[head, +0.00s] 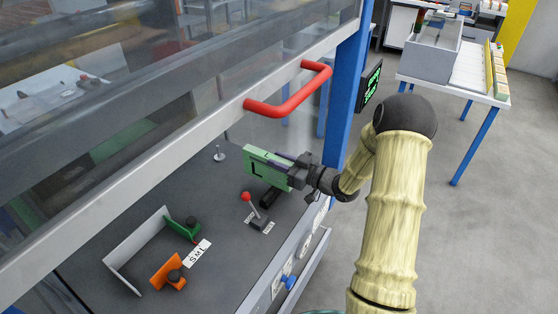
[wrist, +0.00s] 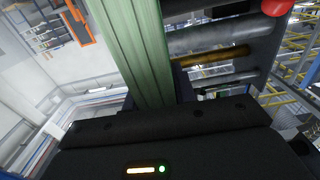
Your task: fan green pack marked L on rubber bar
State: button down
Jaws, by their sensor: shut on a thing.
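The green pack (head: 262,165), with a dark L on its front face, is in my gripper (head: 290,176) in the head view. My gripper is shut on its right end and holds it on edge. A black bar (head: 271,194), likely the rubber bar, lies on the dark bench just below the pack. I cannot tell whether the pack touches it. In the wrist view the green pack (wrist: 137,50) runs up from the dark gripper body. The fingertips are not clear there.
A red-knobbed lever (head: 247,197) stands left of the bar. Green (head: 184,230) and orange (head: 167,272) stops and a white angled fence (head: 137,254) are at the front left. A raised guard with a red handle (head: 290,100) hangs above. A blue post (head: 345,90) stands behind my gripper.

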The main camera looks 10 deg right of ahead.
aim_at(292, 165)
jog(key=shift+d, duration=0.1)
jog(key=shift+s+d, duration=0.45)
jog(key=shift+s, duration=0.1)
jog(key=shift+s+d, duration=0.1)
jog(key=shift+d, duration=0.05)
jog(key=shift+s+d, duration=0.35)
jog(key=shift+s+d, duration=0.1)
dwell(0.7)
jog(key=shift+s+d, duration=0.3)
jog(key=shift+s+d, duration=0.25)
jog(key=shift+s, duration=0.05)
jog(key=shift+s+d, duration=0.35)
jog(key=shift+d, duration=0.05)
dwell(0.3)
